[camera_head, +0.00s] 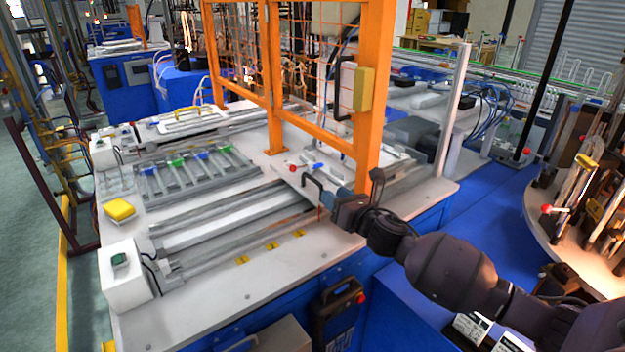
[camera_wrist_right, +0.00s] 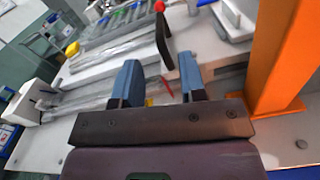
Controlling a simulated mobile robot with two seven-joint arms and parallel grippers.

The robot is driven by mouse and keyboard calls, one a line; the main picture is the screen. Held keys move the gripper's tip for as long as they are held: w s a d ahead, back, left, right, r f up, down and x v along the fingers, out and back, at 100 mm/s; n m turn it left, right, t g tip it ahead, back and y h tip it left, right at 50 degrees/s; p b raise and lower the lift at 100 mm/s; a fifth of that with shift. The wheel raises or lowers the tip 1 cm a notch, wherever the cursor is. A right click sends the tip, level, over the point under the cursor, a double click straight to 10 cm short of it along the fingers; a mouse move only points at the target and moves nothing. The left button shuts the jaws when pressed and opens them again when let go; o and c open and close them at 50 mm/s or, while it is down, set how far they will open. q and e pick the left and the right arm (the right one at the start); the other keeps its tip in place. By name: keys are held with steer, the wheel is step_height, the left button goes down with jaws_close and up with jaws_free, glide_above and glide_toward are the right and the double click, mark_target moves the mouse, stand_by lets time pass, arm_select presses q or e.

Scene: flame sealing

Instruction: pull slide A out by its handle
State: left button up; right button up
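A pale slide plate (camera_head: 290,178) lies on the white bench at the foot of the orange post. It has a black arched handle (camera_head: 308,180) and a red knob (camera_head: 292,168); I see no letter on it that I can read. My right gripper (camera_head: 329,197) is close to the handle, on its near right side. In the right wrist view the two blue fingers are apart with nothing between their tips (camera_wrist_right: 160,68). The handle (camera_wrist_right: 164,40) stands upright just beyond the fingertips, apart from them. My left gripper is not in view.
The orange mesh guard frame (camera_head: 369,120) rises right beside my right gripper. Long metal rails (camera_head: 225,228) run along the bench to the left. A rack with blue and green clips (camera_head: 190,172) and a yellow block (camera_head: 119,209) are farther left.

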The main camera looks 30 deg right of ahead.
mark_target(321, 186)
steer(key=w, duration=0.5)
steer(key=w+a, duration=0.1)
steer(key=w, duration=0.2)
steer(key=shift+w+a, duration=0.1)
steer(key=shift+w, duration=0.25)
steer(key=shift+c, duration=0.5)
jaws_close()
